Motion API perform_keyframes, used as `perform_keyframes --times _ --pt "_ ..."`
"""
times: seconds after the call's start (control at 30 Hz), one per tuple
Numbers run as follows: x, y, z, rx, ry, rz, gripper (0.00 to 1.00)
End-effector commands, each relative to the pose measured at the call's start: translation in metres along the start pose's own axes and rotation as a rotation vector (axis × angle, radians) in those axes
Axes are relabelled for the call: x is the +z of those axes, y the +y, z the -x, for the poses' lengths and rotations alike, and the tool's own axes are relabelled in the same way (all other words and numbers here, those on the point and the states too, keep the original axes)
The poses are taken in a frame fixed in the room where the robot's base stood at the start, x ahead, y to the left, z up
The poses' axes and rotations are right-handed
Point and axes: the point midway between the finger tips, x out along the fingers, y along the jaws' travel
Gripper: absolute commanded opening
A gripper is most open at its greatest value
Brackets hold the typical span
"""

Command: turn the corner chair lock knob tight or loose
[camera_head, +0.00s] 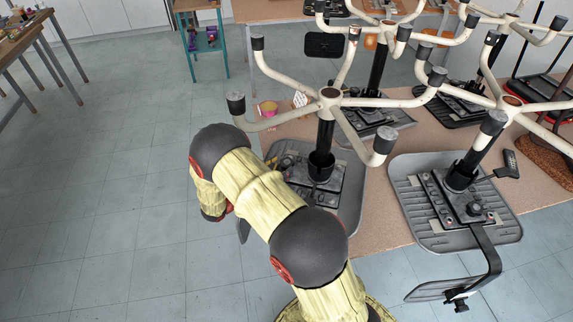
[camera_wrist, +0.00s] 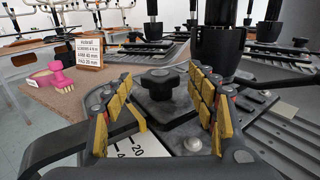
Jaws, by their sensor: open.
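The corner chair stands upside down on the table, its pale star base (camera_head: 330,97) up and its black column (camera_head: 325,137) rising from the mechanism plate. In the wrist view the black lobed lock knob (camera_wrist: 160,80) sits on the grey plate (camera_wrist: 176,112), left of the thick black column (camera_wrist: 222,38). My gripper (camera_wrist: 159,98) is open, with yellow pads on both fingers. The knob shows between the fingertips, just beyond them; I cannot tell whether either finger touches it. In the head view my arm covers part of the chair's seat, and my gripper is hidden there.
Several other upturned chairs crowd the table behind and right, including one with an armrest bracket (camera_head: 484,250). The floor (camera_head: 110,200) at left is clear.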

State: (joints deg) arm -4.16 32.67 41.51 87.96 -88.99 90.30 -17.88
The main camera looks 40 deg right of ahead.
Motion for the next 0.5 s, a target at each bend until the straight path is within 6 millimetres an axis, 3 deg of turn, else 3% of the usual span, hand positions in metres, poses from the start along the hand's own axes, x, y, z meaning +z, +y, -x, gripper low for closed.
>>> perform_keyframes --times 0.2,0.5 --pt "-0.001 0.000 -0.027 -0.001 0.000 0.000 0.57" --pt "0.000 0.000 -0.034 0.001 0.000 0.000 0.57"
